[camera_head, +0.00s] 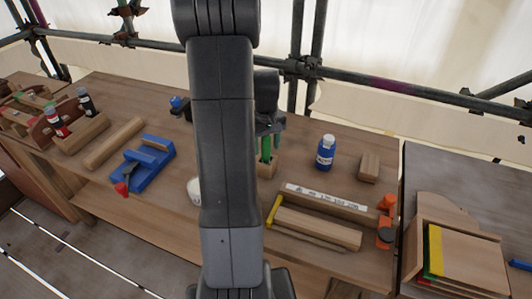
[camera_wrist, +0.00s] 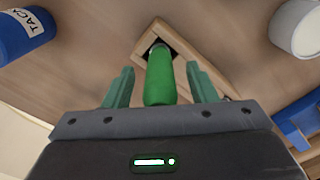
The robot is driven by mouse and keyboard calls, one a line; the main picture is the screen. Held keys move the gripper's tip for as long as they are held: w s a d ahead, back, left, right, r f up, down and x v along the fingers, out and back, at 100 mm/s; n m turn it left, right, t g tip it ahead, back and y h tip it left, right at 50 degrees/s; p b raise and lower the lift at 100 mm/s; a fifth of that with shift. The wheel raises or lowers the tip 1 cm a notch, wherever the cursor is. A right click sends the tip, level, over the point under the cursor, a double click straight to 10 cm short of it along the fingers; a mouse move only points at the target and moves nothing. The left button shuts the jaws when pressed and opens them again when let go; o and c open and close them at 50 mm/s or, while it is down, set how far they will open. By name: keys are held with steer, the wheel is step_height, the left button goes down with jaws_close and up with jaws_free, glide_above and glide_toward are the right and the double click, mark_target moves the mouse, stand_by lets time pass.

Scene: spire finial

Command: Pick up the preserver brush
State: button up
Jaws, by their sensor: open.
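A green handle (camera_wrist: 160,78), which I take to be the preserver brush, stands in a square hole of a wooden block holder (camera_wrist: 192,75). Its lower end is hidden in the hole. In the head view the green handle (camera_head: 266,148) shows just right of my arm, above the holder (camera_head: 267,170). My gripper (camera_wrist: 160,72) is open, with one green-grey finger on each side of the handle. Gaps show between the handle and both fingers. In the head view my gripper (camera_head: 268,128) is partly hidden behind my arm.
A blue bottle (camera_head: 325,154) and a wooden block (camera_head: 369,168) stand to the right. A white cup (camera_wrist: 298,28) and a blue tool (camera_head: 150,164) are on the other side. Orange clamps (camera_head: 386,220) and timber lie at the front right. Scaffold poles (camera_head: 380,80) run behind the bench.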

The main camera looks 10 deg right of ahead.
steer(key=c, duration=1.1)
